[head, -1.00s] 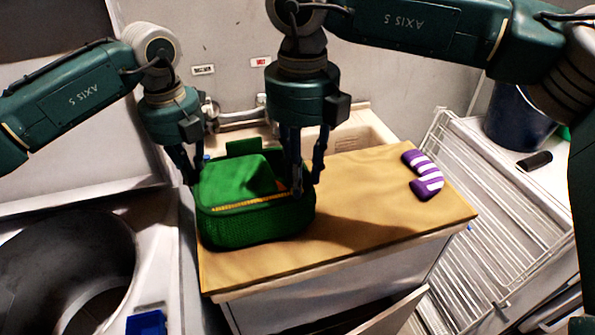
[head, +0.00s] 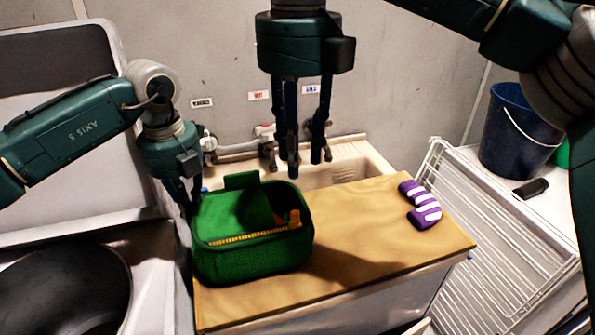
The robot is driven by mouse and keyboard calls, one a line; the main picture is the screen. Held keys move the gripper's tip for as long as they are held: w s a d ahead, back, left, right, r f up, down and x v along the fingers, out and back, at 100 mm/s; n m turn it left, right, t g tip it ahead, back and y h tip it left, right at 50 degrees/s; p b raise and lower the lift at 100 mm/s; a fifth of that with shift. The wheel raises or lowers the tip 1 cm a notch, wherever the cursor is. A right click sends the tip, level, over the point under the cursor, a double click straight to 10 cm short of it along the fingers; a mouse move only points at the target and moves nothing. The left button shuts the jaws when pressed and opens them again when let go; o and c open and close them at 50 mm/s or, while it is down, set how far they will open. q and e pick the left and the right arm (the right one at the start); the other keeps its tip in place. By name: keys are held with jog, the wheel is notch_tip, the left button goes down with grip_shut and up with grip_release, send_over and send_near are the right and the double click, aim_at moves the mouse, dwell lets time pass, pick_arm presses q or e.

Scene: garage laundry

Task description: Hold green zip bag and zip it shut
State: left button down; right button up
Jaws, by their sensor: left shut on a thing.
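The green zip bag (head: 250,262) stands on the wooden worktop (head: 370,222). Its top is open and shows a dark inside with a green flap (head: 246,208) in it. A yellow zipper strip (head: 250,237) runs along the front rim, with an orange pull (head: 294,218) near its right end. My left gripper (head: 187,208) is shut on the bag's left edge; its fingertips are partly hidden. My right gripper (head: 306,168) hangs above and behind the bag's right side, fingers apart, empty and clear of the pull.
A purple-and-white striped curved object (head: 421,204) lies on the worktop's right. A sink with a tap (head: 268,150) is behind the worktop. A white wire rack (head: 490,245) and a blue bucket (head: 518,135) are at right. The worktop between bag and striped object is free.

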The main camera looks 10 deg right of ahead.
dwell(0.3)
pick_arm(q)
jog(key=c, duration=1.7)
grip_release()
jog(key=shift+c, duration=0.2)
